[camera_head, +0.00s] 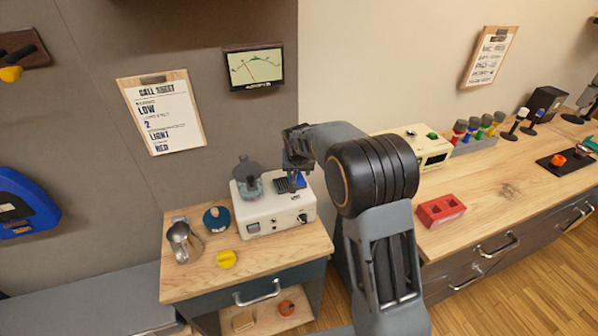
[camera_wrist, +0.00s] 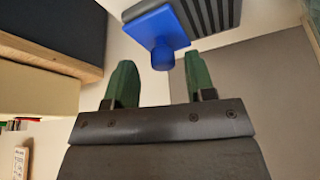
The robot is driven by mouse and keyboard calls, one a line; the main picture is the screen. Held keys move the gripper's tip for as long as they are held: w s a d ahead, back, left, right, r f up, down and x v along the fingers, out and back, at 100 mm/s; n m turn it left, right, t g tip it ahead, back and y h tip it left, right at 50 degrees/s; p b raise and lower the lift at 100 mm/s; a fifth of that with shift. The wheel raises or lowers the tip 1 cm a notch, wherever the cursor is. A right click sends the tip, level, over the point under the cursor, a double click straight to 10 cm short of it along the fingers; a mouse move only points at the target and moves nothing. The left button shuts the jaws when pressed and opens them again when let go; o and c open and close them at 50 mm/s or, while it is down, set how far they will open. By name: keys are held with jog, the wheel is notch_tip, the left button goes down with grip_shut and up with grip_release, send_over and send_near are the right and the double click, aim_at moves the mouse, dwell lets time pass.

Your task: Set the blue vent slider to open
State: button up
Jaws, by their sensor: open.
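The blue vent slider (camera_wrist: 157,30) shows at the top of the wrist view as a flat blue plate with a round knob. It lies at the end of a dark slotted vent grille (camera_wrist: 207,14). In the head view the blue slider (camera_head: 302,180) sits on top of a white amp-like box (camera_head: 270,214), partly hidden by my gripper. My gripper (camera_wrist: 159,82) is open, its two green fingers apart below the knob in the wrist view. The knob is near the gap between the fingertips. I cannot tell whether they touch. In the head view my gripper (camera_head: 294,185) hangs over the box.
A glass vessel with a dark lid (camera_head: 247,180) stands on the box, left of my gripper. A metal pitcher (camera_head: 182,240), a dark blue round object (camera_head: 216,218) and a yellow object (camera_head: 227,259) are on the wooden top (camera_head: 190,283). A red block (camera_head: 440,209) lies on the right counter.

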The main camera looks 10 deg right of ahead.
jog(key=b+v, duration=0.1)
jog(key=v, duration=1.1)
jog(key=shift+s+r, duration=0.15)
jog(key=shift+r, duration=0.2)
jog(key=s+d+f+n, duration=0.1)
jog(key=s+d+f, duration=0.1)
jog(key=s, duration=1.1)
jog(key=s+d+f, duration=0.2)
jog(key=s+d, duration=0.1)
jog(key=s, duration=1)
jog(key=shift+d+f+n+y, duration=0.2)
jog(key=shift+n+y, duration=0.1)
jog(key=shift+n, duration=0.1)
jog(key=shift+c, duration=0.7)
